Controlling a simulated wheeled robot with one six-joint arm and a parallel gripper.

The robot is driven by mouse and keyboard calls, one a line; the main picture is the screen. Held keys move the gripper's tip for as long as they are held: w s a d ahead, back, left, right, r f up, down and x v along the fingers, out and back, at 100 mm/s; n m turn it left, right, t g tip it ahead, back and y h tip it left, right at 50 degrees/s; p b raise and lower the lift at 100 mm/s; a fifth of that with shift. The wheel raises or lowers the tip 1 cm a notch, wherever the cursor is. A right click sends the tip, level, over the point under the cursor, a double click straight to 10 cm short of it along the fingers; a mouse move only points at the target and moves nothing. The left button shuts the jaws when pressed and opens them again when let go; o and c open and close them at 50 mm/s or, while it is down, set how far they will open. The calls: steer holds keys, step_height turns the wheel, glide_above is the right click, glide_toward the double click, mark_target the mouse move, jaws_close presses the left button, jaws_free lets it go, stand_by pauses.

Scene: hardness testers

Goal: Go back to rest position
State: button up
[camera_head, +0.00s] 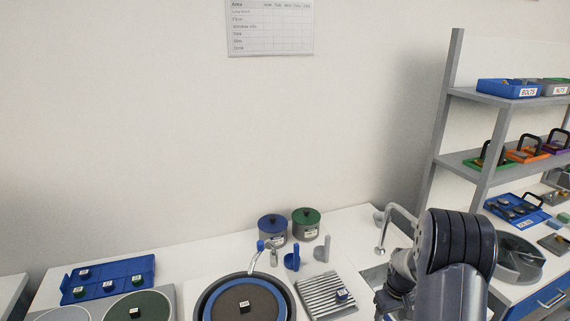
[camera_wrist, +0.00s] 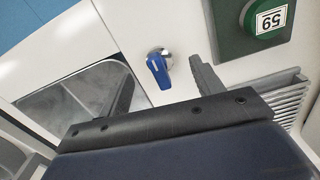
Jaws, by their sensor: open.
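My gripper (camera_wrist: 163,85) is open in the wrist view, with its two dark fingers apart and nothing held between them. A small blue lever (camera_wrist: 157,68) on a round metal base shows beyond the gap between the fingers. In the head view my arm is at the lower right, in front of the sink area, and hides part of the bench; the fingertips cannot be made out there.
The white bench holds a round grinding disc (camera_head: 245,304), a ribbed rack (camera_head: 323,291), a blue pot (camera_head: 272,230), a green pot (camera_head: 306,224) and a blue tray (camera_head: 107,277). A curved tap (camera_head: 388,224) stands near my arm. Shelves (camera_head: 480,97) rise at right.

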steer(key=shift+r+n, duration=0.15)
steer(key=shift+n, duration=0.35)
steer(key=shift+r, duration=0.7)
steer(key=shift+a+r, duration=0.1)
